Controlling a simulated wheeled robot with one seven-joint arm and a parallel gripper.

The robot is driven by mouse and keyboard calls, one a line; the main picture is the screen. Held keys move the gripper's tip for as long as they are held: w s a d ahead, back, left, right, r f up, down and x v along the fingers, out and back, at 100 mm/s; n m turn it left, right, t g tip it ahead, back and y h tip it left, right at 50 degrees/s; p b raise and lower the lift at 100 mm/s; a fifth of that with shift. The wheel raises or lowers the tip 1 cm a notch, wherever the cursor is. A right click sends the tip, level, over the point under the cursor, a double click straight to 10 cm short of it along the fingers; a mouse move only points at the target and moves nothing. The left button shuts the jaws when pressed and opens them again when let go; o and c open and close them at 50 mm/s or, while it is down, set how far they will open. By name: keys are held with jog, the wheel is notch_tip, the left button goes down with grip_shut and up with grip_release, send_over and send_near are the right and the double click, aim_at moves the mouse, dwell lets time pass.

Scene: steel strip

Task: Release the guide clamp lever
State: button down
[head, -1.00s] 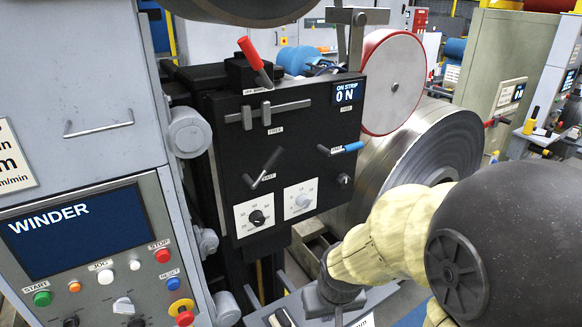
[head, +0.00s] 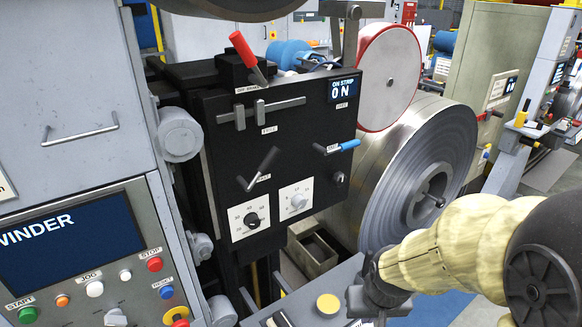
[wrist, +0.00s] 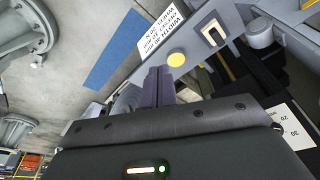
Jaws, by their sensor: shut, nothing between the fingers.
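The black control panel (head: 225,145) carries several levers, and no readable label names the guide clamp. A black lever (head: 262,170) slants up to the right beside a small label that seems to read FAST. A blue-handled lever (head: 349,145) lies nearly level at the panel's right edge. A red-handled lever (head: 243,50) stands tilted on top. My gripper (head: 380,316) is low and right of the panel, apart from all these levers. In the wrist view its fingers (wrist: 158,85) are together and empty, pointing toward the lower console.
The lower console (head: 350,275) has a yellow button (head: 328,304), near my fingers in the wrist view. A large steel coil (head: 425,170) stands behind my arm. The WINDER cabinet (head: 80,95) fills the left. Open space lies before the black panel.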

jog(key=w+a+r+m+t+y+p, duration=0.2)
jog(key=w+m+t, duration=0.25)
jog(key=w, duration=0.35)
jog(key=w+a+r+m+t+y+p, duration=0.1)
jog(key=w+a+r+m+t+p, duration=0.15)
jog(key=w+m, duration=0.35)
jog(key=w+a+r+m+t+y, duration=0.2)
jog(key=r+m+y, duration=0.2)
jog(key=r, duration=0.1)
jog(key=w+a+r+m+t+y+p, duration=0.1)
jog(key=w+a+r+m+t+y, duration=0.1)
jog(key=r+m, duration=0.3)
jog(key=shift+w+a+r+t+y, duration=0.15)
jog(key=shift+w+r+t+y, duration=0.4)
jog(key=shift+y, duration=0.35)
jog(key=shift+p, duration=0.3)
